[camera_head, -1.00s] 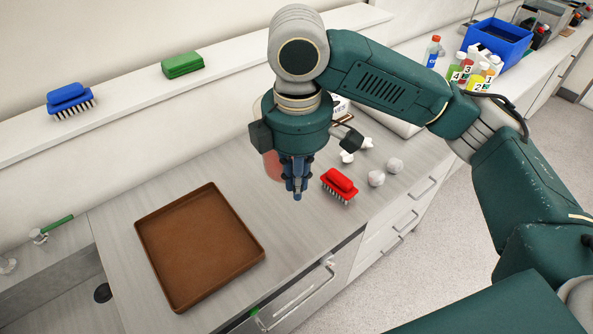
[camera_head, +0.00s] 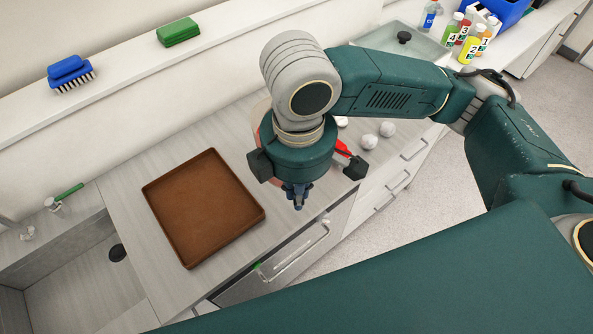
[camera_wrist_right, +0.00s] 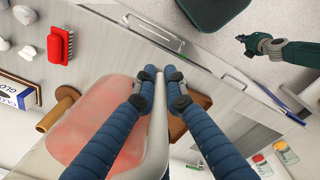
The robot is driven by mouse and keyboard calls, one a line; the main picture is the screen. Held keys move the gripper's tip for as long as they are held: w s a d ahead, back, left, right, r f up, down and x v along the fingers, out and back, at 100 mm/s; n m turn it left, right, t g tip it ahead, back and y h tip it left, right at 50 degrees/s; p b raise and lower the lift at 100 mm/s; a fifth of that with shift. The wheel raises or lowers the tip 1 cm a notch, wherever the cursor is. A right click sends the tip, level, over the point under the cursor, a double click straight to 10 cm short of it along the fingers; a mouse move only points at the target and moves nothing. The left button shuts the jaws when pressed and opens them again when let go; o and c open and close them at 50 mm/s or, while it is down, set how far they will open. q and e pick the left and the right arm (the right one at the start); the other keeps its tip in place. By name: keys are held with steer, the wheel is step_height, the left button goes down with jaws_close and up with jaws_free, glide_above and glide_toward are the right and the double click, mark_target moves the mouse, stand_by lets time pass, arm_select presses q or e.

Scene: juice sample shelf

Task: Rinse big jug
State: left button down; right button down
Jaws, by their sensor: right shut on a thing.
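The big jug is a see-through vessel with a reddish tint. In the right wrist view its body (camera_wrist_right: 95,122) fills the lower left and its pale handle (camera_wrist_right: 156,140) runs between my fingers. My right gripper (camera_wrist_right: 160,75) is shut on that handle. In the head view my right gripper (camera_head: 298,203) points down near the counter's front edge, right of the brown tray. Only a sliver of the jug (camera_head: 261,108) shows behind my wrist there. A sink with a dark drain (camera_head: 117,252) and a green-handled tap (camera_head: 66,192) is at left. My left gripper (camera_wrist_right: 252,44) shows small in the wrist view.
The brown tray (camera_head: 203,207) lies empty between sink and gripper. A red brush (camera_head: 344,149) and white round pieces (camera_head: 371,142) are behind my wrist. A blue brush (camera_head: 70,71) and green sponge (camera_head: 178,32) sit on the ledge. Numbered bottles (camera_head: 470,45) stand far right.

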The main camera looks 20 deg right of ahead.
steer(key=s+a+r+p, duration=0.1)
steer(key=s+r+p, duration=0.1)
steer(key=r, duration=0.3)
steer(key=shift+s, duration=0.85)
